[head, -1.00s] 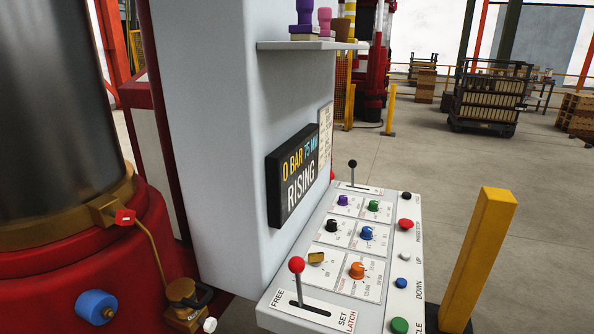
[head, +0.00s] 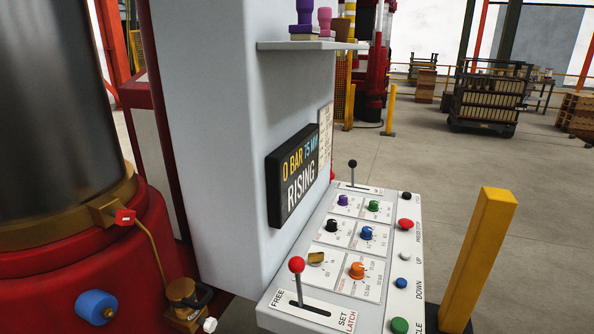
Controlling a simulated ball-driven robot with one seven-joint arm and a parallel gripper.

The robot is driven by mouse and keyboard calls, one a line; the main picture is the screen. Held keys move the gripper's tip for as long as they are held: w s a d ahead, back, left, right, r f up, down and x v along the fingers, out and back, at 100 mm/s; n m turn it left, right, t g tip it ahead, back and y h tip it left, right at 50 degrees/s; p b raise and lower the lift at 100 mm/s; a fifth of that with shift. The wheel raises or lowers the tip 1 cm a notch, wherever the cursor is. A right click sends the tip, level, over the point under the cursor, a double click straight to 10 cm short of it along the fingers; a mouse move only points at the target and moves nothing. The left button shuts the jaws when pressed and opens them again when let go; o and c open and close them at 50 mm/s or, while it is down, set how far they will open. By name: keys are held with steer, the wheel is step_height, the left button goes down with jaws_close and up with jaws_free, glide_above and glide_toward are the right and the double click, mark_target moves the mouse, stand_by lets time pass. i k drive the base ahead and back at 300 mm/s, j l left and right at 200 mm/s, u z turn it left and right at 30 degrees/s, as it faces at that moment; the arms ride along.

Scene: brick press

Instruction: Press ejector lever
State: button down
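Two levers stand on the sloped control panel (head: 318,262). The near one has a red ball knob (head: 296,265) and sits in a slot marked FREE and SET LATCH, leaning to the FREE side. The far one has a black ball knob (head: 352,164) in a slot at the panel's back edge; its label is too small to read. I cannot tell by label which is the ejector lever. The display (head: 297,175) reads 0 BAR, 75 with a partly unclear unit, and RISING. My gripper is not in view.
Several coloured knobs and push buttons, such as the red button (head: 405,224), cover the panel. A yellow post (head: 477,260) stands close to its right. A shelf (head: 312,45) with stamps juts out above. The floor beyond is open.

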mark_target(351, 162)
steer(key=u, duration=0.4)
steer(key=l+u, duration=0.4)
steer(key=l, duration=0.2)
steer(key=k+l+u, duration=0.1)
steer(key=l+u, duration=0.3)
steer(key=l, duration=0.15)
steer(key=k+l, duration=0.1)
steer(key=l, duration=0.3)
steer(key=k+l+u, duration=0.1)
steer(key=l, duration=0.35)
steer(key=k+l, duration=0.15)
steer(key=l, duration=0.25)
steer(key=k+l, duration=0.1)
steer(key=l, duration=0.35)
steer(key=k+l+u, duration=0.1)
steer(key=l, duration=0.3)
steer(key=i+l+z, duration=0.15)
steer(key=l+z, duration=0.25)
steer(key=i+l+z, duration=0.25)
steer(key=l+z, duration=0.15)
steer(key=i+l+z, duration=0.6)
steer(key=z, duration=0.2)
steer(key=i+l+z, duration=0.3)
steer(key=i, duration=0.35)
steer(key=i+z, duration=0.3)
steer(key=i, duration=0.3)
steer(key=l, duration=0.05)
